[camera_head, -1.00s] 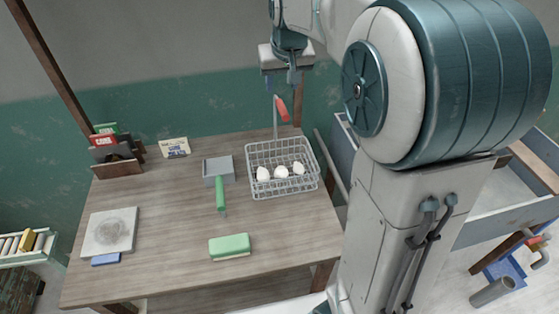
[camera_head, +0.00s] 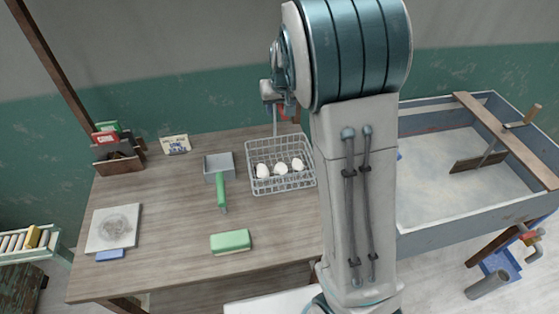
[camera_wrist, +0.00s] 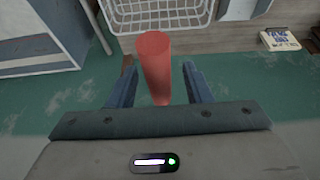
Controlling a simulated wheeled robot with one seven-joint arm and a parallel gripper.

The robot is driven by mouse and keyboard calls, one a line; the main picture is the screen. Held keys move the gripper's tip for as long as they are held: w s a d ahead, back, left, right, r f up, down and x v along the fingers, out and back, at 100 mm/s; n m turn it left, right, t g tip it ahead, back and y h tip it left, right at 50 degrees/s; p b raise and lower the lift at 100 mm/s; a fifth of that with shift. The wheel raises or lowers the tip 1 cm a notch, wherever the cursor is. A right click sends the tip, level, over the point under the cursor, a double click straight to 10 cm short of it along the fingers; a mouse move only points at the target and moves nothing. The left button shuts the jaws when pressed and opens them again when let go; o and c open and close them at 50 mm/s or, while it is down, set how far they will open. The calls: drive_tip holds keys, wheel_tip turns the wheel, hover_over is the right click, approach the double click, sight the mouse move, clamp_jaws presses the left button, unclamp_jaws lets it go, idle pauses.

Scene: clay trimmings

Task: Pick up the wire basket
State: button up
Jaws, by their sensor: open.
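The pale wire basket (camera_head: 284,188) stands on the back right of the wooden table, with three white lumps (camera_head: 280,170) in it. A thin upright post rises at its back edge. A red cylindrical grip (camera_wrist: 154,62) shows between the two fingers of my gripper (camera_wrist: 157,68) in the wrist view. My gripper is open, with a gap on each side of the grip. How the grip joins the basket is unclear. In the head view my gripper (camera_head: 284,104) is above the back of the basket, partly hidden by my arm.
A grey tray (camera_head: 211,164), a green-handled tool (camera_head: 221,193), a green block (camera_head: 230,241) and a pale slab (camera_head: 112,229) lie on the table (camera_head: 170,265). A large grey trough (camera_head: 470,232) stands to the right. The green wall is close behind.

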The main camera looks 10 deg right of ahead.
clamp_jaws()
